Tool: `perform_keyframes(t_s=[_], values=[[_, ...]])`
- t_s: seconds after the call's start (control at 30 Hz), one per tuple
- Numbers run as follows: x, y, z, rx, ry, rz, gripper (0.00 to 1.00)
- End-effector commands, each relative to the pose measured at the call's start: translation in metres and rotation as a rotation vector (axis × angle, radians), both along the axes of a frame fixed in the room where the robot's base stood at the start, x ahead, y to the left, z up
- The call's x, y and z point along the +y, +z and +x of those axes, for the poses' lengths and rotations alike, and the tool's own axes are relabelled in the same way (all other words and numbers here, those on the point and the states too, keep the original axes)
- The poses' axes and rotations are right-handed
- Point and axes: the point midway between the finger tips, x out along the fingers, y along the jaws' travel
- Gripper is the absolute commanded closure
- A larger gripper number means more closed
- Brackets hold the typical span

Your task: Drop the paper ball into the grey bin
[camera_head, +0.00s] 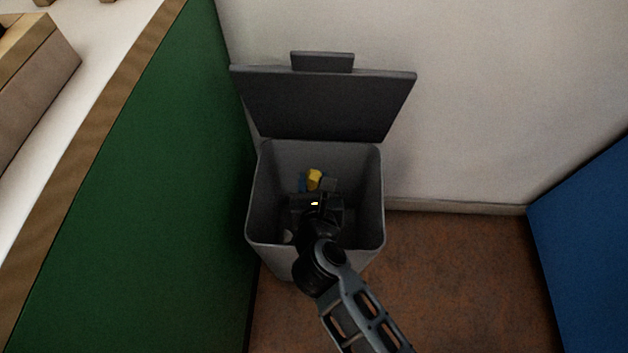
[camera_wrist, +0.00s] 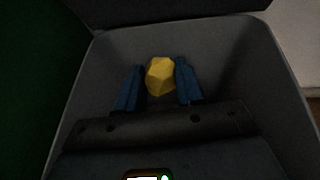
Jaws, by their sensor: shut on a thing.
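The paper ball is yellow and crumpled-looking (camera_head: 315,177); it also shows in the wrist view (camera_wrist: 160,76). My gripper (camera_head: 317,184) is shut on it, with a blue finger on each side; the gripper also shows in the wrist view (camera_wrist: 160,84). The grey bin (camera_head: 373,205) stands open, its darker lid tilted up against the wall. In the head view my gripper and the ball lie within the outline of the bin's opening. The bin's walls surround them in the wrist view (camera_wrist: 257,65). How deep they are is hard to tell.
A green panel (camera_head: 150,170) stands close along the bin's left side, below a white surface with a wooden edge. A white wall (camera_head: 480,100) is behind. A blue panel (camera_head: 590,250) is at far right. Brown floor (camera_head: 450,280) between is clear.

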Motion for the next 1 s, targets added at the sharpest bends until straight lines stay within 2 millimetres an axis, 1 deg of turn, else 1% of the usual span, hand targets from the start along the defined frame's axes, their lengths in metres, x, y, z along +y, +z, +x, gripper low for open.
perform_keyframes(t_s=[0.03,0.3,0.33,0.57,0.67,0.77,1.0], values=[[0.000,0.000,0.000,0.000,0.000,0.000,0.60],[0.000,0.000,0.000,0.000,0.000,0.000,0.34],[0.000,0.000,0.000,0.000,0.000,0.000,0.33],[0.000,0.000,-0.001,0.000,0.000,0.000,0.33],[-0.001,0.003,-0.007,0.002,0.001,-0.001,0.33],[-0.002,0.010,-0.020,0.002,0.001,-0.002,0.33],[-0.005,0.024,-0.055,0.002,0.000,-0.001,0.33]])
